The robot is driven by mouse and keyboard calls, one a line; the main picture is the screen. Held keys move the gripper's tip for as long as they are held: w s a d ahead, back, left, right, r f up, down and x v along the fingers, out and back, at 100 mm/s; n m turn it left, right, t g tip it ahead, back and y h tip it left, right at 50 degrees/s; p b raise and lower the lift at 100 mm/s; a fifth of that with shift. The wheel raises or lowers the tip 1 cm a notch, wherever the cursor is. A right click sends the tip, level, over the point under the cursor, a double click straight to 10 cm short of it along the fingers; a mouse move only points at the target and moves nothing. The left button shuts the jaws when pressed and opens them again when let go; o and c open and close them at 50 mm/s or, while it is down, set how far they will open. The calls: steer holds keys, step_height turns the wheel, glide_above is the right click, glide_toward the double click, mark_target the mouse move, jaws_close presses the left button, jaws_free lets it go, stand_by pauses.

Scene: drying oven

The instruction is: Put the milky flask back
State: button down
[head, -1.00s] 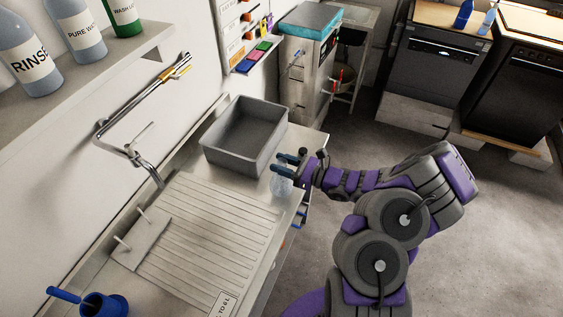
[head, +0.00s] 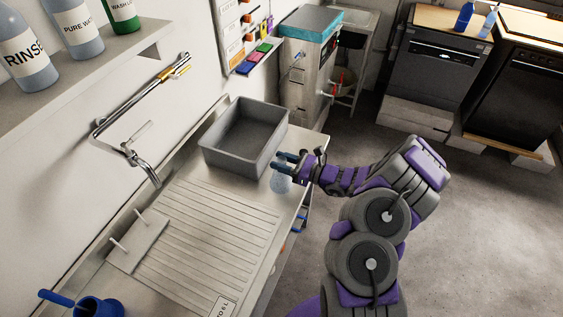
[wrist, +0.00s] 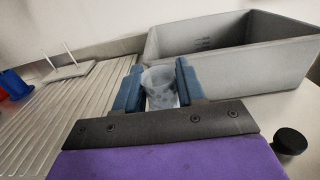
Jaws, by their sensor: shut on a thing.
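My gripper (head: 287,160) has its blue fingers shut on a translucent, pale bluish flask (head: 281,184) at the right edge of the steel counter, just in front of the grey tub. The wrist view shows the flask (wrist: 160,86) upright between the two fingers (wrist: 159,84), with cloudy spots on its wall. The flask's base shows close to the counter top; I cannot tell whether it touches.
The empty grey tub (head: 205,150) stands behind the flask. The ribbed drainboard (head: 205,235) lies left, with a two-peg plate (head: 137,242) beside it. A blue container (head: 103,307) is at the front left. Labelled bottles (head: 27,63) stand on the wall shelf.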

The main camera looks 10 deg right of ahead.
steer(key=c, duration=0.7)
jaws_free()
steer(key=shift+o, duration=0.2)
